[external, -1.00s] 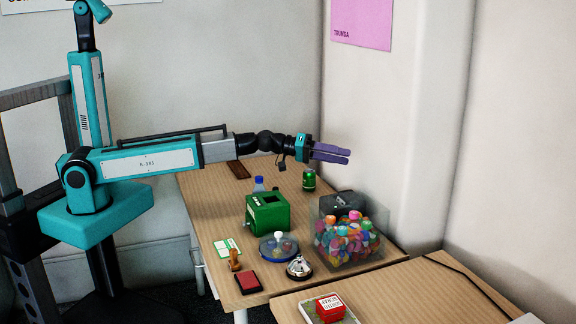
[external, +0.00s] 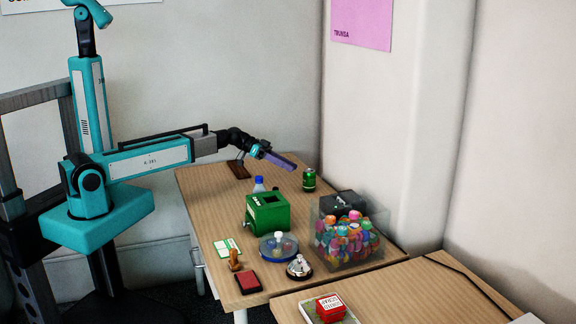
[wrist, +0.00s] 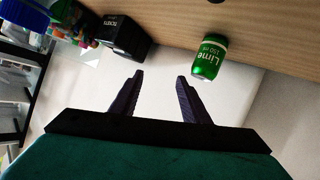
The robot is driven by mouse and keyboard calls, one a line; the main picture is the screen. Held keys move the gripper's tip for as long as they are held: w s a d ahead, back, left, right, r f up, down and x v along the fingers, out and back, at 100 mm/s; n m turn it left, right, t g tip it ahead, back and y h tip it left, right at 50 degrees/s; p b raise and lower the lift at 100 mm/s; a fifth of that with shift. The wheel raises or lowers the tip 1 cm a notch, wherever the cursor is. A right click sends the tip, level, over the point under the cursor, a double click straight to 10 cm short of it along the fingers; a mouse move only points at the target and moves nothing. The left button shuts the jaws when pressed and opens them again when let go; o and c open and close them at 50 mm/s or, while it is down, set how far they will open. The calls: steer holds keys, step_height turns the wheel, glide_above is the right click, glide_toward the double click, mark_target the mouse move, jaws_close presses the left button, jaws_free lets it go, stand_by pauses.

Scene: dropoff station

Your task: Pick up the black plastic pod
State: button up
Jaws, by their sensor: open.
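I cannot make out a black plastic pod for certain in either view. A clear bin (external: 318,232) of several small colourful pieces stands at the table's right side; any black piece among them is too small to tell. My gripper (external: 288,164) is over the back of the table, tilted down to the right, apart from everything. In the wrist view my gripper (wrist: 160,77) is open with nothing between its two dark fingers.
A green box (external: 267,213), a blue-capped bottle (external: 258,184) and a bell (external: 299,268) stand on the table.

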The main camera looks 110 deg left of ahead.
steer(key=s+f+m, duration=0.1)
steer(key=s, duration=0.5)
steer(key=s+a+f+m+h, duration=0.1)
steer(key=s+f+m, duration=0.1)
steer(key=s, duration=0.5)
steer(key=s+f+m+h+b, duration=0.1)
steer(key=s+m, duration=0.1)
steer(key=s, duration=0.5)
steer(key=shift+a+f, duration=0.2)
steer(key=shift+f, duration=0.2)
steer(key=p+x, duration=0.1)
steer(key=x, duration=0.6)
steer(key=shift+w, duration=0.25)
steer(key=shift+w+d+f, duration=0.1)
steer(key=shift+w+f, duration=0.25)
steer(key=shift+w, duration=0.2)
steer(key=shift+p+x, duration=0.7)
steer(key=shift+x, duration=1.9)
steer(key=shift+f, duration=0.1)
